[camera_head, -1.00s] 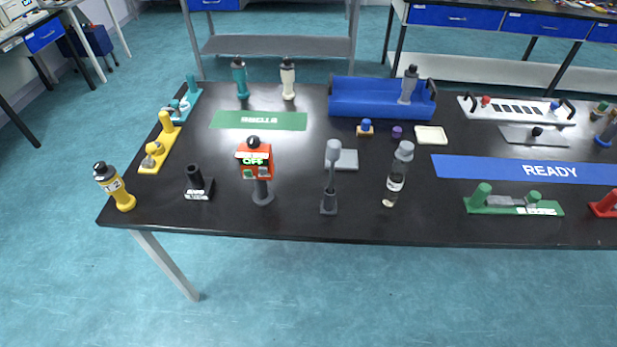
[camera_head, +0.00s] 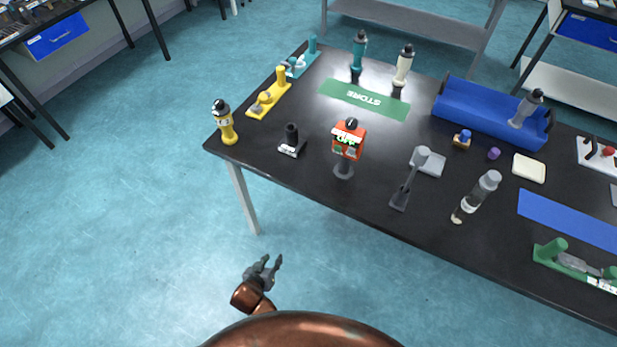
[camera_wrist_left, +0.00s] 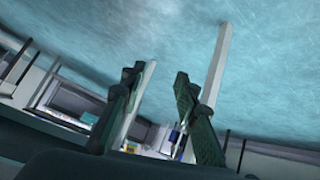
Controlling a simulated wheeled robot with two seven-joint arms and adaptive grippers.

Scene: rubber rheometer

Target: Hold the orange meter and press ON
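The orange meter (camera_head: 348,141) stands upright on a dark round-based stand near the table's front edge in the head view. It has a black knob on top and a lit green display with small buttons below. My left gripper (camera_head: 268,264) is in front of and below the table edge, to the left of the meter and well apart from it. Its fingers are spread with nothing between them; the left wrist view also shows the two fingers (camera_wrist_left: 158,92) apart and empty. My right gripper is not in view.
The black table (camera_head: 300,165) holds a black holder (camera_head: 292,141), a yellow bottle (camera_head: 225,122), a grey stand (camera_head: 409,178) and a clear grey-capped bottle (camera_head: 476,197) near its front edge. A green STORE mat (camera_head: 365,99) and a blue bin (camera_head: 490,112) lie farther back. Floor space before the table is clear.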

